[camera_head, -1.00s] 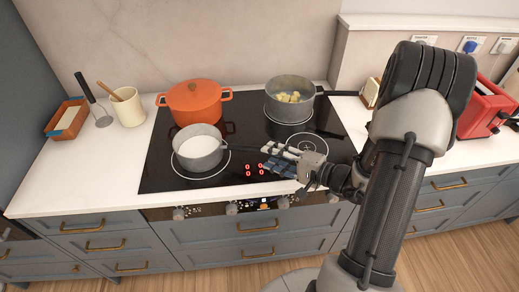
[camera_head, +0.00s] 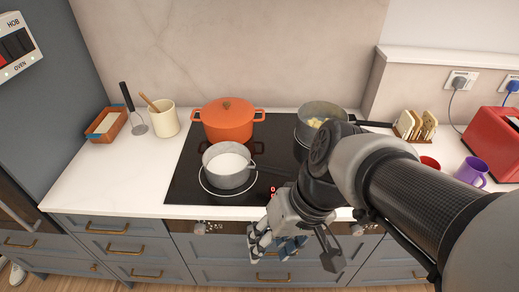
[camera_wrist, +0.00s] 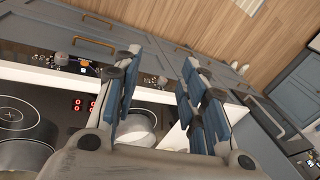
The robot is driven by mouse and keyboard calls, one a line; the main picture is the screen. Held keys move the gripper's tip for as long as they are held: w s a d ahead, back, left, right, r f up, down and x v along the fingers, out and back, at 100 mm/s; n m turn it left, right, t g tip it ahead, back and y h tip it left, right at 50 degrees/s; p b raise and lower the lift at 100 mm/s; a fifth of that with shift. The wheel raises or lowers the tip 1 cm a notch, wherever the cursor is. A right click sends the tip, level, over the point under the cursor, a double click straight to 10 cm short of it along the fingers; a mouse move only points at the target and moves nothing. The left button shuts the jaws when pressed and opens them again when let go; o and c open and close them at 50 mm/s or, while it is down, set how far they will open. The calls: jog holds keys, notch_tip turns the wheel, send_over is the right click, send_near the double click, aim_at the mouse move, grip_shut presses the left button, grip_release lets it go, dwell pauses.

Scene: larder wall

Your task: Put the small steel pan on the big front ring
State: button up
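The small steel pan (camera_head: 228,180) is grey with white contents. It sits upright on the front left ring (camera_head: 203,184) of the black hob, whose outline shows around its base. My gripper (camera_head: 268,248) is apart from the pan, in front of the counter's edge. In the wrist view its fingers (camera_wrist: 160,105) are spread with nothing held between them. The pan (camera_wrist: 140,124) shows beyond them, partly hidden by a finger.
An orange pot (camera_head: 226,125) stands behind the pan. A larger grey pan with yellow pieces (camera_head: 308,126) is at the back right. The front right ring (camera_wrist: 15,115) is bare. A purple mug (camera_head: 471,171) and red toaster (camera_head: 490,140) stand right.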

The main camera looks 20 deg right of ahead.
jog(key=shift+s+d+r+n+t+h, duration=0.15)
jog(key=shift+s+d+r+t+h, duration=0.05)
jog(key=shift+d+r+t+h, duration=0.45)
jog(key=shift+s+d+r+n+t+h, duration=0.2)
jog(key=shift+d+r+t+h, duration=0.3)
jog(key=shift+r, duration=0.3)
jog(key=shift+s+d+r+n+t+h, duration=0.15)
jog(key=shift+d+r+t+h, duration=0.45)
jog(key=shift+r, duration=0.1)
